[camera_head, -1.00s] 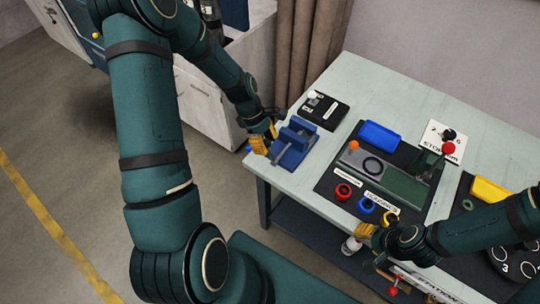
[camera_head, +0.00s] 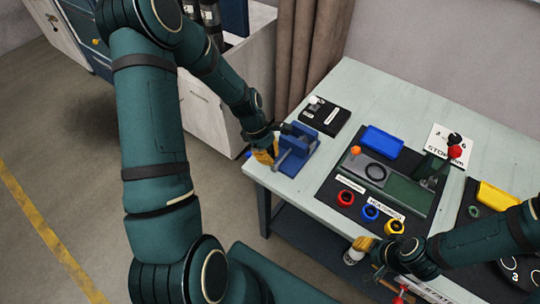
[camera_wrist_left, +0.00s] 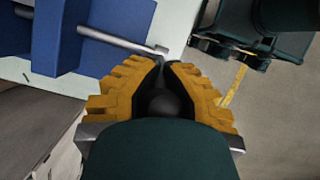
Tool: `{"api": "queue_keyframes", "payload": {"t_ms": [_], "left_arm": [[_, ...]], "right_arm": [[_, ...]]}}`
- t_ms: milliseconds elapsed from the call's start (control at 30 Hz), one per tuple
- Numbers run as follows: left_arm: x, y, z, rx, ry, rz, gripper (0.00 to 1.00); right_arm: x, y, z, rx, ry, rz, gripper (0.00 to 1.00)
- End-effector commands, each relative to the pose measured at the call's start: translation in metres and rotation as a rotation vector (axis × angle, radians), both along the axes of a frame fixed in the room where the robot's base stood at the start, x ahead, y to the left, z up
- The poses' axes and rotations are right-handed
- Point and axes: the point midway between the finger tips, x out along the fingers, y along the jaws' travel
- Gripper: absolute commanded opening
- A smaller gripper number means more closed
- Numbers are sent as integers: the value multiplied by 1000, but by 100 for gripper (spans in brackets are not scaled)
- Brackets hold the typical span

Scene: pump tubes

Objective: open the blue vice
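The blue vice (camera_head: 300,146) sits at the left end of the table. Its blue body (camera_wrist_left: 105,20) also shows along the top left of the left wrist view, with a grey metal rod (camera_wrist_left: 118,38) across it. My left gripper (camera_head: 263,155) is at the vice's left end, beside the table edge. In the left wrist view its yellow-padded fingers (camera_wrist_left: 162,66) nearly meet at the tips, with a dark rounded shape between them. I cannot tell whether they hold a vice part. My right gripper (camera_head: 362,245) is at the table's front edge; its fingertips are unclear.
A black box (camera_head: 325,114) stands behind the vice. To the right are a black mat (camera_head: 338,212) with a blue bin (camera_head: 381,142), several coloured rings and a green fixture (camera_head: 410,192). A yellow bin (camera_head: 497,196) is farther right. The back of the table is clear.

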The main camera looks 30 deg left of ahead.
Motion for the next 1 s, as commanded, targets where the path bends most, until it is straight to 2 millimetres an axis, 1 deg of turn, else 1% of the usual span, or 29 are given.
{"api": "queue_keyframes", "payload": {"t_ms": [267,367,600,700,833,1000], "left_arm": [[0,1,-2,-32,7,2,0],[0,5,-3,-95,14,6,0],[1,16,-11,-336,30,5,0],[1,19,-13,-408,35,1,0],[2,20,-14,-460,36,-1,0],[2,21,-13,-472,37,-1,0]], "right_arm": [[0,0,0,0,0,0,47],[0,0,-1,0,0,0,47],[-1,0,-3,0,2,2,47],[-1,0,-5,0,2,2,47],[-2,0,-5,0,4,3,47],[-2,0,-5,0,4,3,47]]}}
